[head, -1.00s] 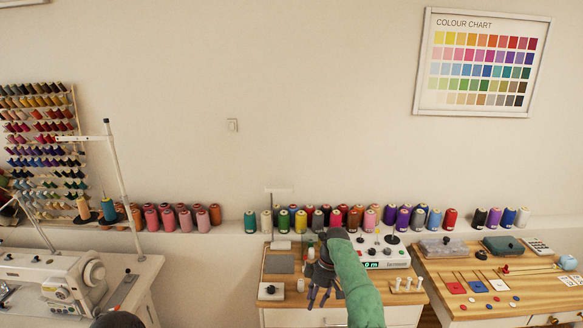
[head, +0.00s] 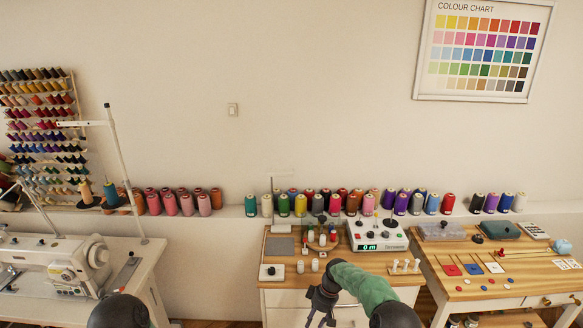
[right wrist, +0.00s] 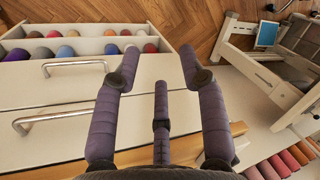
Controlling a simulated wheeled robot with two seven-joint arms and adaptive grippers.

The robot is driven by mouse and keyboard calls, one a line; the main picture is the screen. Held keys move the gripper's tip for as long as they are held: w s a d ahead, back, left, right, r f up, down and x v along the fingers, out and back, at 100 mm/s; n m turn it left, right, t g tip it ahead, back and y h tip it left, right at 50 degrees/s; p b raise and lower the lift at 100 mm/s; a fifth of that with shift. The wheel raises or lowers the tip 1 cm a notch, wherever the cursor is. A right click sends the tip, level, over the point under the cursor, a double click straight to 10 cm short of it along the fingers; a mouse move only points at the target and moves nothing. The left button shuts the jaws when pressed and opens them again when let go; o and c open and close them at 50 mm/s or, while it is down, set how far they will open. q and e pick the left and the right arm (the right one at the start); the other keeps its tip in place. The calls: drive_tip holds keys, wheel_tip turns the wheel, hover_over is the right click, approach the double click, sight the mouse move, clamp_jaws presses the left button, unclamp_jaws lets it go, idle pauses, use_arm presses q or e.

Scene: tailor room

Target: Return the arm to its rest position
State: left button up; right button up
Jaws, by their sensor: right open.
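My right arm, in a green sleeve, comes in at the bottom of the head view. Its gripper (head: 321,306) is open and empty, pointing down in front of the middle table's front edge. In the right wrist view the spread fingers (right wrist: 160,66) hold nothing; drawer fronts with metal handles (right wrist: 75,66) lie beyond them. A dark rounded part of my left arm shows at the bottom left of the head view; my left gripper is out of view.
The middle table (head: 276,295) bears small spools, a white device with a green display (head: 377,236) and white pegs (head: 404,267). A sewing machine (head: 60,262) stands left, another wooden table (head: 455,297) right. An open drawer of spools (right wrist: 85,47) shows in the wrist view.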

drive_tip(key=s+f+m, duration=0.3)
drive_tip(key=s+f, duration=0.2)
drive_tip(key=s, duration=0.3)
drive_tip(key=s+f+m, duration=0.2)
drive_tip(key=s+f, duration=0.4)
drive_tip(key=s, duration=0.2)
drive_tip(key=s+d+r+m+t, duration=0.1)
drive_tip(key=s+m, duration=0.4)
drive_tip(key=s, duration=1.8)
drive_tip(key=shift+s+d+r+m+t+y, duration=0.3)
drive_tip(key=shift+s+d+r, duration=0.1)
drive_tip(key=shift+r, duration=0.25)
drive_tip(key=shift+w, duration=0.1)
